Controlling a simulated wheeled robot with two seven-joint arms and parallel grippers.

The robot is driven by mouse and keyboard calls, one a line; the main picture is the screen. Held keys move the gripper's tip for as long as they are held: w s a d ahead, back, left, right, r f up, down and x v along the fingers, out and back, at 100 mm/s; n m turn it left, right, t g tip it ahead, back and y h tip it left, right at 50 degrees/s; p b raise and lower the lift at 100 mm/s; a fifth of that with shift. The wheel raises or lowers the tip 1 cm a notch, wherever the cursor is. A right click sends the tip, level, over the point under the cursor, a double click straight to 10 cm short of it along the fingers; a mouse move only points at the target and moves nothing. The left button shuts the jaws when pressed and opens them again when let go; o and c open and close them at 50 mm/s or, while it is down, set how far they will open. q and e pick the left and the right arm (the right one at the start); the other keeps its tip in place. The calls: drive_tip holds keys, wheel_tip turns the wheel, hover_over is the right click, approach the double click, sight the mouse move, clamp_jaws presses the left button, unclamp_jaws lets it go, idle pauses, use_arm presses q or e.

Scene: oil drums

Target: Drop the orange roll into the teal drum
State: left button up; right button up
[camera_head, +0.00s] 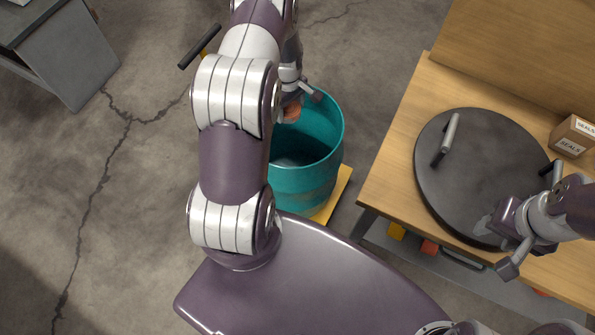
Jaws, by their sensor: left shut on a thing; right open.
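My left gripper (303,97) is over the far part of the drum's opening, partly hidden by my arm. It is shut on the orange roll (292,111), of which only a small part shows. I cannot tell how high the roll is above the rim. My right gripper (531,220) is open over the near right part of a dark round lid (470,165) on the wooden bench, holding nothing.
The drum stands on a yellow base (332,198). The wooden bench (405,130) carries the lid with its bar handle (446,139) and a box marked SEALS (572,136). A grey cabinet (75,60) stands at upper left. The cracked floor at left is clear.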

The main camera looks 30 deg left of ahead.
use_arm(q)
drive_tip(key=shift+s+a+f, duration=0.15)
drive_tip(key=shift+a+f, duration=0.1)
drive_tip(key=shift+f, duration=0.2)
use_arm(e)
wheel_tip(320, 180, down, 5)
drive_tip(key=b, duration=0.5)
drive_tip(key=shift+f, duration=0.15)
use_arm(q)
wheel_tip(320, 180, down, 5)
drive_tip(key=shift+f, duration=0.2)
drive_tip(key=o, duration=1.2)
wheel_tip(320, 180, up, 13)
drive_tip(key=shift+f+p, duration=0.15)
drive_tip(key=shift+p, duration=0.6)
use_arm(e)
drive_tip(key=shift+r, duration=0.75)
